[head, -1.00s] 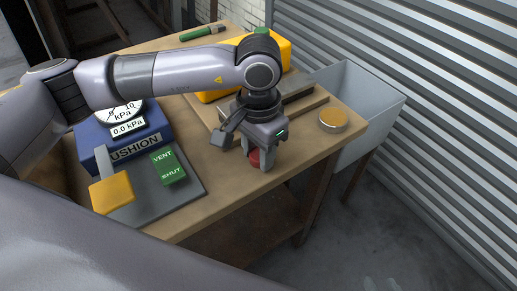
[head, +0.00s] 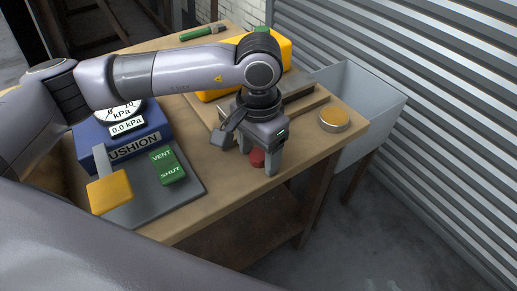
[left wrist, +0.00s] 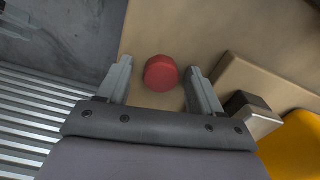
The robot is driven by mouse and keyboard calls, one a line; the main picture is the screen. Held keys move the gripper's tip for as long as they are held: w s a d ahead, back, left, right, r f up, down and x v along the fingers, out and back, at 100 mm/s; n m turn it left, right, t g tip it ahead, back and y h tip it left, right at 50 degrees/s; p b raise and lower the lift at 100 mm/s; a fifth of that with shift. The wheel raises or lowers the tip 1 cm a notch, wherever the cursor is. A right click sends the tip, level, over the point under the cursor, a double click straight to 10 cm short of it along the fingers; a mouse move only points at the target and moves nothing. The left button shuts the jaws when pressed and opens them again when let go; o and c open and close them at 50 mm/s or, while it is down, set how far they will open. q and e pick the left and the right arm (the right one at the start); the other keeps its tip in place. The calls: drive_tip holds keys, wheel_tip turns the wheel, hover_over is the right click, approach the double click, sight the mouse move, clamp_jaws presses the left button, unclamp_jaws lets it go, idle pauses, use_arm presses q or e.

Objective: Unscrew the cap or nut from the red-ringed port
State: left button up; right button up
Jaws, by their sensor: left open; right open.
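A round red cap-like piece (head: 257,159) sits on the wooden bench near its front right edge; its round red top also shows in the left wrist view (left wrist: 161,73). My left gripper (head: 258,165) points down over it with fingers spread. In the left wrist view the red piece is between the fingertips, with a gap on each side. I cannot make out a port, ring or thread; what is under the red piece is hidden.
A blue cushion gauge box (head: 130,148) reading 0.0 kPa stands at left, with a green vent/shut block (head: 168,166) and a yellow pad (head: 110,192). A round orange-topped tin (head: 333,118) is at right. A grey bin (head: 365,105) stands beyond the bench's right edge.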

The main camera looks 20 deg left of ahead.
use_arm(q)
drive_tip(key=shift+s+f, duration=0.1)
drive_tip(key=shift+f, duration=0.05)
wheel_tip(320, 180, up, 8)
drive_tip(key=shift+f, duration=0.25)
idle(0.4)
clamp_jaws()
idle(0.3)
idle(1.0)
